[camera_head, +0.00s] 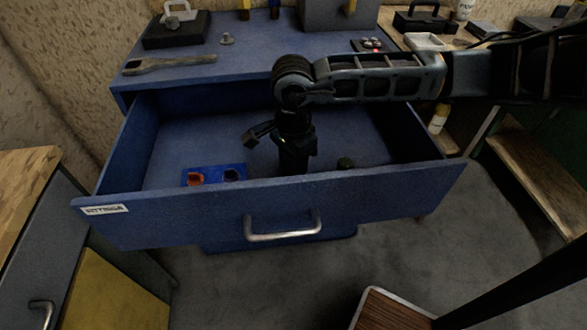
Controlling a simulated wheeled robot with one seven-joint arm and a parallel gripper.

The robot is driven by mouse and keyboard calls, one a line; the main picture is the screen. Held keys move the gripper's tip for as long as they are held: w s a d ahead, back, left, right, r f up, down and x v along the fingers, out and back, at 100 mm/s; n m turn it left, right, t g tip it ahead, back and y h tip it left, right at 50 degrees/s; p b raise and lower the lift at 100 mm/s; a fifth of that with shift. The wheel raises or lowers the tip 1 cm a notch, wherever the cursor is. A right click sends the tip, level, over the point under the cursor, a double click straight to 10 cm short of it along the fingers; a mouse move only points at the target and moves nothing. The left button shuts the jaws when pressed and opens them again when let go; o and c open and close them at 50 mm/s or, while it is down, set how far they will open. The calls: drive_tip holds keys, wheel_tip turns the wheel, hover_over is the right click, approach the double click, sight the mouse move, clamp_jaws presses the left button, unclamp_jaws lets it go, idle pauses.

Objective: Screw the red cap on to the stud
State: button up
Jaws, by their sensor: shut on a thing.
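My gripper (294,166) points down into the open blue drawer, close behind its front panel. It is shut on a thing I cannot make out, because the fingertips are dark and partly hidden. A red piece (195,179), which may be the red cap, sits on a bright blue plate (213,168) in the drawer, left of my gripper and apart from it. A dark piece (231,174) sits beside it on the plate. I cannot tell which piece is the stud. A small dark green thing (345,162) lies in the drawer to the right of my gripper.
The drawer front (180,218) with its metal handle (283,236) and the side walls surround my gripper. On the cabinet top are a wrench (168,64), a small metal part (227,39) and a dark plate with a red spot (370,45). The drawer's left floor is mostly clear.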

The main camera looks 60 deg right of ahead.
drive_tip(key=c, duration=0.3)
drive_tip(key=shift+c, duration=0.3)
drive_tip(key=shift+r, duration=0.15)
drive_tip(key=shift+r+p, duration=1.05)
drive_tip(key=shift+r, duration=1.05)
drive_tip(key=shift+r, duration=0.1)
drive_tip(key=shift+r+p, duration=0.7)
drive_tip(key=shift+r, duration=1.2)
